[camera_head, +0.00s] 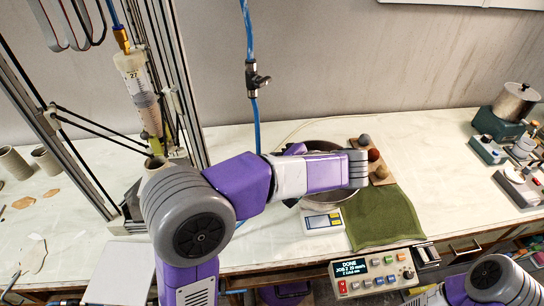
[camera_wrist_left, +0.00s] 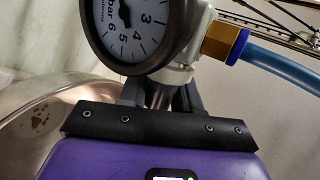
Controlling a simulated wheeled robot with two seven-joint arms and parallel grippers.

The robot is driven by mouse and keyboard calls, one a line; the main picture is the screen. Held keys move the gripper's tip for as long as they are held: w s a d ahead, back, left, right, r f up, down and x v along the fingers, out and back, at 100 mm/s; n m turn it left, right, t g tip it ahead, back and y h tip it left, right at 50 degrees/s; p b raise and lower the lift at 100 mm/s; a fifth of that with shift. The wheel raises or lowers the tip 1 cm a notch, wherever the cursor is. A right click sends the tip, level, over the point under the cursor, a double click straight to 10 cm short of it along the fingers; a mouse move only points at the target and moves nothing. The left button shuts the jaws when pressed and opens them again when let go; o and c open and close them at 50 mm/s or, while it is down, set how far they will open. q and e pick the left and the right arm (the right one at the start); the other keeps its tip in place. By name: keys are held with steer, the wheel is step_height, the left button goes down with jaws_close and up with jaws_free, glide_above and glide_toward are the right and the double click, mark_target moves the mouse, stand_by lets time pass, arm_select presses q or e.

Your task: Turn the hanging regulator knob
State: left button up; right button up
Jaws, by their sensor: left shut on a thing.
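In the left wrist view a round pressure gauge (camera_wrist_left: 128,25) with a white face and dark rim sits on the pale regulator body (camera_wrist_left: 188,50). A brass fitting and a blue hose (camera_wrist_left: 275,60) leave it to the right. My left gripper (camera_wrist_left: 160,96) is below the gauge, with its dark fingers shut on the greyish knob under the regulator; the fingers partly hide it. In the head view my left arm covers the regulator and gripper. The blue hose (camera_head: 257,125) hangs down behind the arm, with a dark valve (camera_head: 257,78) higher up. My right gripper is out of view.
A metal bowl (camera_head: 345,196) lies behind my left arm and shows in the left wrist view (camera_wrist_left: 35,95). A small scale (camera_head: 322,221), green cloth (camera_head: 385,220) and control box (camera_head: 372,277) are close by. A frame with a syringe (camera_head: 140,85) stands left.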

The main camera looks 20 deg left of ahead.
arm_select(q)
steer(key=shift+d+g+h+p, duration=0.1)
steer(key=shift+g+h+p, duration=0.3)
steer(key=shift+h+p, duration=0.75)
steer(key=shift+f, duration=0.1)
steer(key=o, duration=1)
steer(key=shift+c, duration=0.2)
steer(key=shift+d, duration=0.1)
steer(key=p+v, duration=0.1)
steer(key=v, duration=0.6)
steer(key=shift+p, duration=0.4)
